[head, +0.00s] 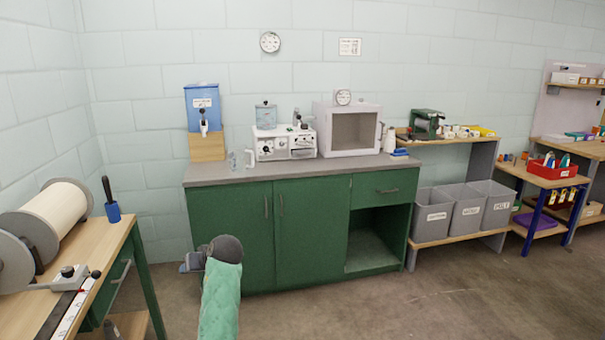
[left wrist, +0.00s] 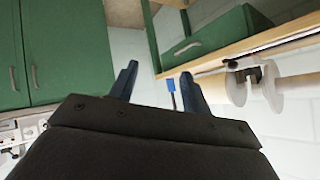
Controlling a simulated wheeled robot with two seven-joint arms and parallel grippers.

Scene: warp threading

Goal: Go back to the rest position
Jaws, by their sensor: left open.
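My left gripper (head: 186,266) is in front of the green cabinet's lower left side in the head view, with its green-sleeved arm coming up from the bottom edge. In the left wrist view its two dark blue fingers (left wrist: 158,88) stand apart with nothing between them, so it is open and empty. My right gripper is in neither view.
A green cabinet (head: 235,225) with a grey counter stands ahead. Grey bins (head: 433,218) sit on a low shelf at the right. The floor (head: 440,300) at front right is clear.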

